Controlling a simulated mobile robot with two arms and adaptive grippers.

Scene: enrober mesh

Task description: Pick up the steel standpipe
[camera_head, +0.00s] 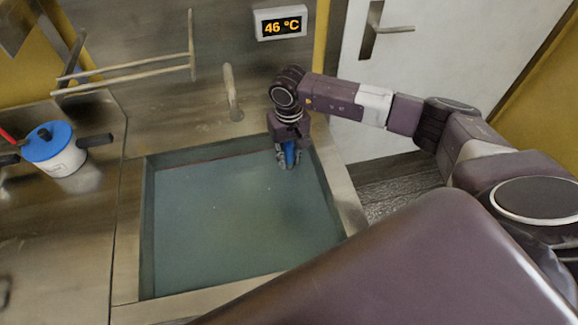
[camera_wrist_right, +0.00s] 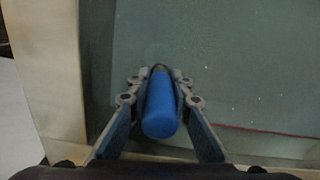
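The steel standpipe, of which mostly a blue grip (camera_head: 290,153) shows, stands at the back right corner of the basin. My right gripper (camera_head: 287,163) points down over this corner, its fingers around the grip. In the right wrist view, the blue grip (camera_wrist_right: 161,108) lies between the two fingers of the right gripper (camera_wrist_right: 161,75), which close in on its dark far end from both sides. The gripper looks shut on it. The lower part of the standpipe is hidden. My left gripper is in neither view.
The steel basin (camera_head: 131,235) holds greenish-blue liquid. A spout (camera_head: 232,90) and a wire rack (camera_head: 130,72) are on the back wall, below a 46 °C display (camera_head: 280,22). A blue-lidded white pot (camera_head: 60,160) stands left. A door (camera_head: 420,70) is at right.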

